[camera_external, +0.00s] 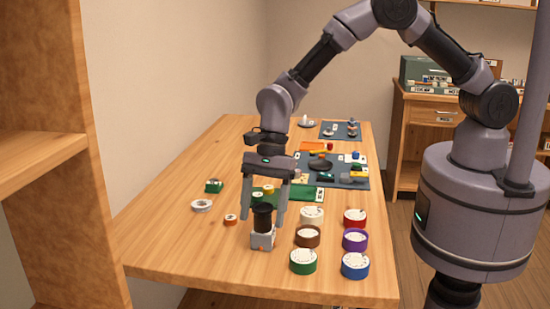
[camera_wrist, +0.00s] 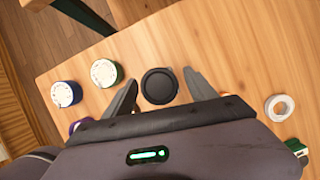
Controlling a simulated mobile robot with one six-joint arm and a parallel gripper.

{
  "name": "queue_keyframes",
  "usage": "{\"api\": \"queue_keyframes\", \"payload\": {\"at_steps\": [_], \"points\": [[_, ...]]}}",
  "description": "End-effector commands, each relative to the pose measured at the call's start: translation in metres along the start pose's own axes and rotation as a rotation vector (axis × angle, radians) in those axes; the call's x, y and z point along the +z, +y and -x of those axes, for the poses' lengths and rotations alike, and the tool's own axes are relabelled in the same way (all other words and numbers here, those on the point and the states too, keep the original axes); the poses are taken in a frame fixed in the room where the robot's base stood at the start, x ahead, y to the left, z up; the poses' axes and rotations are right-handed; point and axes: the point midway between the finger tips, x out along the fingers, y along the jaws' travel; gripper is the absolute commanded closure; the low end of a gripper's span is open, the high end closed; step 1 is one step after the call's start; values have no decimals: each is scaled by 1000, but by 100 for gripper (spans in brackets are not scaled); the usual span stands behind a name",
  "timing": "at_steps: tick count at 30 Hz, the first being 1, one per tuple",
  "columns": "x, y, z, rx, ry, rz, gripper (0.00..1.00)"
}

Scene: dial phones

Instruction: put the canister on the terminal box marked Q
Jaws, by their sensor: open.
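The black canister (camera_external: 263,217) stands upright on top of a small grey box (camera_external: 262,241) near the front of the wooden table. This box has a small orange mark on its front; I cannot read any letter on it. My gripper (camera_external: 263,223) points down with its fingers open, one on each side of the canister. In the wrist view the canister's round black top (camera_wrist: 160,86) shows between the spread fingertips (camera_wrist: 162,94), with a gap visible on each side.
Several round dials stand right of the box, including brown (camera_external: 307,236), green (camera_external: 303,262) and blue (camera_external: 355,266). A white ring (camera_external: 202,206), an orange ring (camera_external: 231,219) and a green block (camera_external: 214,186) lie left. Mats with tools (camera_external: 343,181) lie behind. The front left is clear.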

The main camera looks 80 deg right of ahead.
Motion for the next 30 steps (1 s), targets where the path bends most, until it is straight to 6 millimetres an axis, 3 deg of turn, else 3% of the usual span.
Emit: {"api": "queue_keyframes", "payload": {"at_steps": [5,12,15,24,26,29,30], "points": [[3,-1,20,-2,-1,-1,34],[3,-1,90,-3,-1,0,34],[3,-1,110,-2,-1,0,34],[2,1,130,-6,0,15,34],[3,6,151,-27,1,76,34],[0,32,220,-96,21,296,34],[-4,52,252,-129,40,416,34]]}}
